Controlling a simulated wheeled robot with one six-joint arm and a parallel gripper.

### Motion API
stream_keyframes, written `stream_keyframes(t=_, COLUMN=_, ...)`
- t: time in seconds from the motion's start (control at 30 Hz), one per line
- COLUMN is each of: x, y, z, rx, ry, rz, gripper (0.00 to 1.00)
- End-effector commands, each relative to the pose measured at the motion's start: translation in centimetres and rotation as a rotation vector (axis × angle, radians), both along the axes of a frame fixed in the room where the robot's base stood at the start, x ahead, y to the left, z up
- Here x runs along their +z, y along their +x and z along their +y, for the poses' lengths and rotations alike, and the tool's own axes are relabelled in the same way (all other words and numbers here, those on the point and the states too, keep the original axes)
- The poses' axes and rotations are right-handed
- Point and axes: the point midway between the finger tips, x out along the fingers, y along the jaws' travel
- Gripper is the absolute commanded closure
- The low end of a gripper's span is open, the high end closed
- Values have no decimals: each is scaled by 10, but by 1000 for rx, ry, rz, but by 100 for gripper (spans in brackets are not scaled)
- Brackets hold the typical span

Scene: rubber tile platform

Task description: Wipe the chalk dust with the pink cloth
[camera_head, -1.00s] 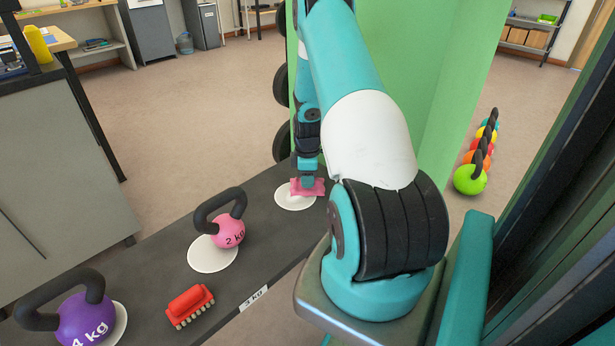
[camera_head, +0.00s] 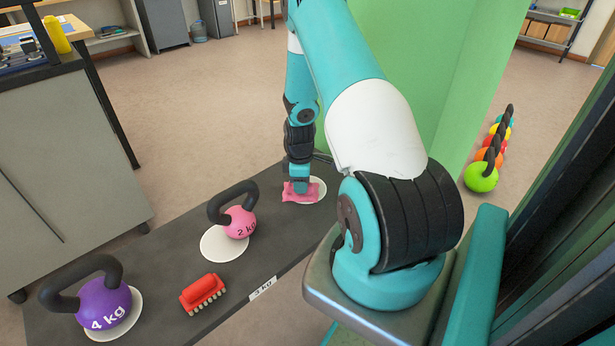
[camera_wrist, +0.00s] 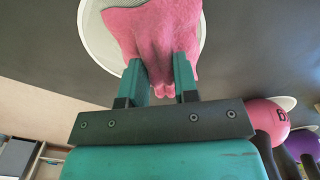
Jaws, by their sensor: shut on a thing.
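The pink cloth (camera_head: 298,193) is pinched in my gripper (camera_head: 302,187), which points down at the far end of the dark platform. In the wrist view the cloth (camera_wrist: 155,40) is bunched between the two teal fingers of my gripper (camera_wrist: 160,75) and spreads beyond them. It lies over part of a pale round patch (camera_head: 316,188). The patch's rim also shows around the cloth in the wrist view (camera_wrist: 97,35). I cannot tell whether this patch is chalk dust or a painted spot. The part under the cloth is hidden.
A pink 2 kg kettlebell (camera_head: 238,222) and a purple 4 kg kettlebell (camera_head: 104,303) stand on the dark platform (camera_head: 175,250), each at a white disc. A red brush (camera_head: 203,293) lies near the front edge. A green panel (camera_head: 420,90) rises behind my arm.

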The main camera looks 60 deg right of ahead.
Motion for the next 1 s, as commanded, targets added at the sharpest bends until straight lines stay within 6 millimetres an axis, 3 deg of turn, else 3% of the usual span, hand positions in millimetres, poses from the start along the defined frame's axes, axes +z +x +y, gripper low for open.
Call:
stream_keyframes(t=0.53, x=-3, y=7, z=32, rx=1, ry=4, rz=1, gripper=99)
stream_keyframes(t=1.0, x=-2, y=-4, z=-9, rx=-4, ry=-1, rz=3, gripper=99)
